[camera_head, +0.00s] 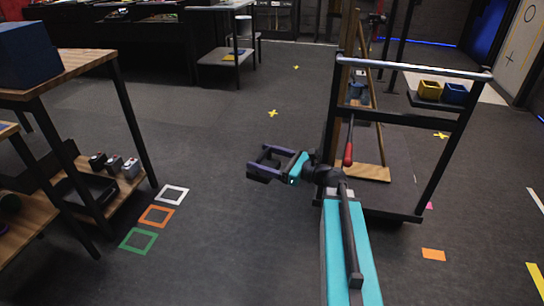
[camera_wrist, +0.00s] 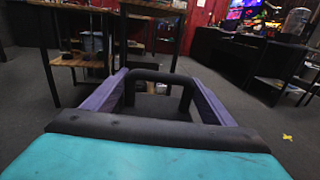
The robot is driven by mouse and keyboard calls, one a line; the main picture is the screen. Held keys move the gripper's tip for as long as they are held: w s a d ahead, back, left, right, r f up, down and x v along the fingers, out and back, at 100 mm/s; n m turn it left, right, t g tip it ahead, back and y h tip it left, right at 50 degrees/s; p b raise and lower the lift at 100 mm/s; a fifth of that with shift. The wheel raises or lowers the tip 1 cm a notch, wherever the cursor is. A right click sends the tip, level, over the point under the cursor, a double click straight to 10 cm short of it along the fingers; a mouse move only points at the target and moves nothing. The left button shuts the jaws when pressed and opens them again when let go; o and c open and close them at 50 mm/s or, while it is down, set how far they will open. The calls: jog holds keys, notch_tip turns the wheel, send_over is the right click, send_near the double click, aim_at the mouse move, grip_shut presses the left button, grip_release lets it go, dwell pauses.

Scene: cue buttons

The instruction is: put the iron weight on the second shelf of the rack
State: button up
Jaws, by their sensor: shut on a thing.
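My gripper (camera_head: 264,163) is stretched out over the open floor in the head view, at the end of my teal arm. In the wrist view its purple fingers (camera_wrist: 158,95) stand on both sides of a black arched bar (camera_wrist: 157,76), and they are shut on it. The bar looks like the handle of the iron weight; the rest of the weight cannot be made out. A wooden-topped stand with shelves (camera_head: 92,66) is at the left, apart from my gripper. Wooden shelves (camera_wrist: 78,62) also show ahead in the wrist view. Which one is the rack is unclear.
Several small containers (camera_head: 114,164) and a dark tray (camera_head: 85,190) sit on the left stand's low shelf. A blue box (camera_head: 28,55) is on top. White, orange and green squares (camera_head: 156,215) mark the floor. A black-framed cart (camera_head: 440,125) stands right. The middle floor is clear.

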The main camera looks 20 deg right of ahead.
jog(key=shift+n+g+y, duration=0.5)
jog(key=shift+y, duration=0.1)
jog(key=a+r+p, duration=0.1)
jog(key=r, duration=0.1)
jog(key=a+r+p, duration=0.1)
jog(key=p, duration=0.1)
jog(key=s+a+r+p, duration=0.1)
jog(key=a+r+p, duration=0.1)
jog(key=shift+r, duration=0.35)
jog(key=s+a+r+g+y+p, duration=0.1)
jog(key=a+r+p, duration=0.2)
jog(key=r+p, duration=0.4)
jog(key=s+a+r+n+g+p, duration=0.1)
jog(key=a+r+p, duration=0.2)
jog(key=r+p, duration=0.4)
jog(key=p, duration=0.3)
jog(key=shift+a+n+y, duration=0.3)
jog(key=shift+a+y, duration=0.05)
jog(key=shift+y, duration=0.05)
jog(key=shift+a, duration=0.1)
